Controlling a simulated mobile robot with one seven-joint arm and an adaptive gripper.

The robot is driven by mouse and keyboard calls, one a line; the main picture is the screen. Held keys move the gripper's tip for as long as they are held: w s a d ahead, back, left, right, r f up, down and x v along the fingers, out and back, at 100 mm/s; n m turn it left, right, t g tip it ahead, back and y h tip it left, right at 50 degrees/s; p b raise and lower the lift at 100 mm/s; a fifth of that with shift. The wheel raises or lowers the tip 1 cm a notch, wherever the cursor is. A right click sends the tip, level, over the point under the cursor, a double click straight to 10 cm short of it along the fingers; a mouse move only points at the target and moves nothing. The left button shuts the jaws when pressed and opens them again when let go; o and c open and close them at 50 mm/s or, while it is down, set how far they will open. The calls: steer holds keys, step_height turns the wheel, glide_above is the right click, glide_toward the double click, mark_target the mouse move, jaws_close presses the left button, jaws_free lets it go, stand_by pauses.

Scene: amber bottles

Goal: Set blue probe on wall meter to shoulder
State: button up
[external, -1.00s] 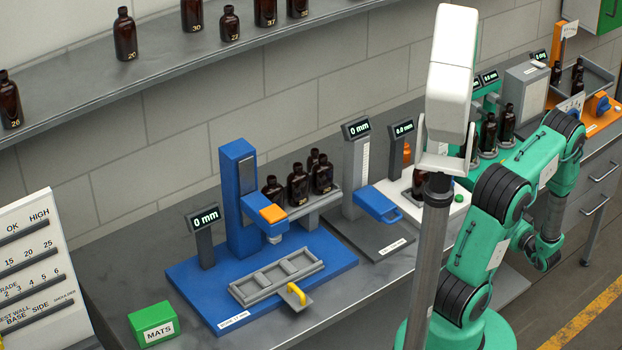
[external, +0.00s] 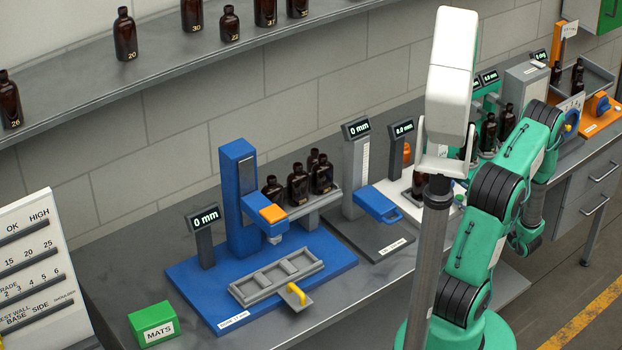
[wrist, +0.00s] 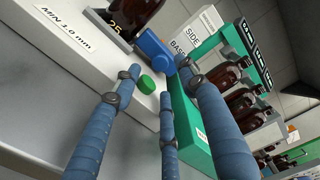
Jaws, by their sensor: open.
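In the external view the meter's display (external: 402,127) reads 0.8 mm; my gripper is hidden there.
A green block (wrist: 190,120) lies close by my fingers, with a row of amber bottles (wrist: 240,100) beyond. In the external view a blue press station (external: 330,275) and a grey stand reading 0 mm (external: 356,129) stand left of the meter.

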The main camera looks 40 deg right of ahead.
mark_target(452, 186)
steer(key=shift+w, duration=2.55)
jaws_close()
